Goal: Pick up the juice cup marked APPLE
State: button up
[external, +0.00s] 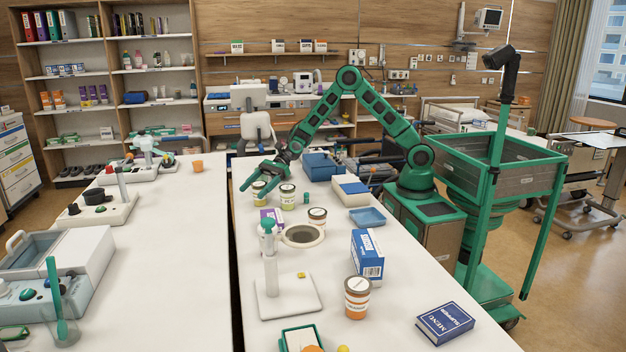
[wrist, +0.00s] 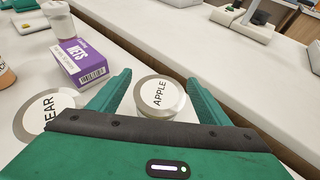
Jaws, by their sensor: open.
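The juice cup marked APPLE (wrist: 159,97) shows in the wrist view as a round white lid with a grey rim, between my two fingers. My gripper (wrist: 159,80) is open, with one finger on each side of the lid. In the external view my gripper (external: 253,180) is over the far end of the near table, at a cup (external: 259,193) that seems to be this one; its lettering is too small to read there. I cannot tell whether the fingers touch the cup. A similar cup (wrist: 45,112), its lid reading "EAR", the start cut off, stands left of my gripper.
A purple NETS box (wrist: 80,62) lies beyond the cups. In the external view, a blue bin (external: 322,167), a blue tray (external: 367,217), a ring-shaped item (external: 302,236) and a blue-white box (external: 367,255) share the table (external: 400,300). A narrow gap separates it from the left table.

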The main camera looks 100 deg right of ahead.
jog(key=shift+x, duration=0.85)
jog(key=c, duration=1.4)
jog(key=shift+o, duration=0.2)
jog(key=shift+r, duration=0.1)
jog(key=shift+r, duration=0.45)
jog(key=s+a+r, duration=0.6)
jog(key=a+r, duration=0.3)
jog(key=r, duration=0.1)
jog(key=shift+a, duration=0.4)
